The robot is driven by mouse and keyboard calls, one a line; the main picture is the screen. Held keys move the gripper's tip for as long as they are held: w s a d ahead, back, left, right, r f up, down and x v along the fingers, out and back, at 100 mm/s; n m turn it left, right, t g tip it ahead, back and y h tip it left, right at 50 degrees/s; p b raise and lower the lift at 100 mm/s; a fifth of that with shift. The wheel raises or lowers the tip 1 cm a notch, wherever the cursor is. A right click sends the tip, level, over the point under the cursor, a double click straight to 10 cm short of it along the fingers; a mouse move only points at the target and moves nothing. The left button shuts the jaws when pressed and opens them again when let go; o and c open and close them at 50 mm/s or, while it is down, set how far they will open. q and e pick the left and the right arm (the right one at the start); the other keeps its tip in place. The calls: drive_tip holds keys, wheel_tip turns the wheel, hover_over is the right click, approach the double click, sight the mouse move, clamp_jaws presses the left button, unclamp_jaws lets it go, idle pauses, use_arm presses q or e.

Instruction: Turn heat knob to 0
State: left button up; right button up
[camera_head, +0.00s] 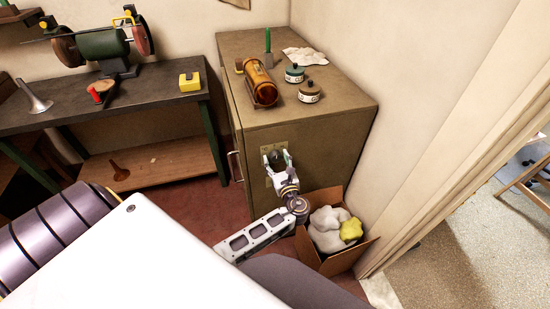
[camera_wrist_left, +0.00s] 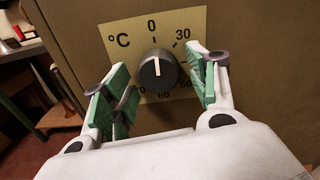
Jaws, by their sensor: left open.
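The heat knob (camera_wrist_left: 158,72) is dark and round, on a yellowish dial plate (camera_wrist_left: 180,22) marked °C with 0 at the top and 30 to its right. Its white pointer line points up, close to the 0 mark. The plate is on the side of an olive-brown cabinet (camera_head: 312,136). My left gripper (camera_wrist_left: 160,75) is open, with its green-padded fingers on both sides of the knob; a gap shows between pads and knob. In the head view the left gripper (camera_head: 276,158) is at the dial and covers part of it. The right gripper is not in view.
A cardboard box (camera_head: 340,262) with white and yellow cloths stands below, close to my left arm. On the cabinet top are an amber cylinder (camera_head: 262,84), small jars (camera_head: 309,92) and a cloth. A workbench (camera_head: 170,98) with a grinder (camera_head: 102,44) stands left.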

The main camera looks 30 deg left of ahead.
use_arm(q)
drive_tip(key=shift+r, duration=0.1)
drive_tip(key=shift+c, duration=0.2)
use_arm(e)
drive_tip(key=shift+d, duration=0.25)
use_arm(q)
drive_tip(key=shift+c, duration=1.4)
drive_tip(key=c, duration=0.7)
drive_tip(key=shift+n, duration=0.5)
drive_tip(key=shift+c, duration=0.2)
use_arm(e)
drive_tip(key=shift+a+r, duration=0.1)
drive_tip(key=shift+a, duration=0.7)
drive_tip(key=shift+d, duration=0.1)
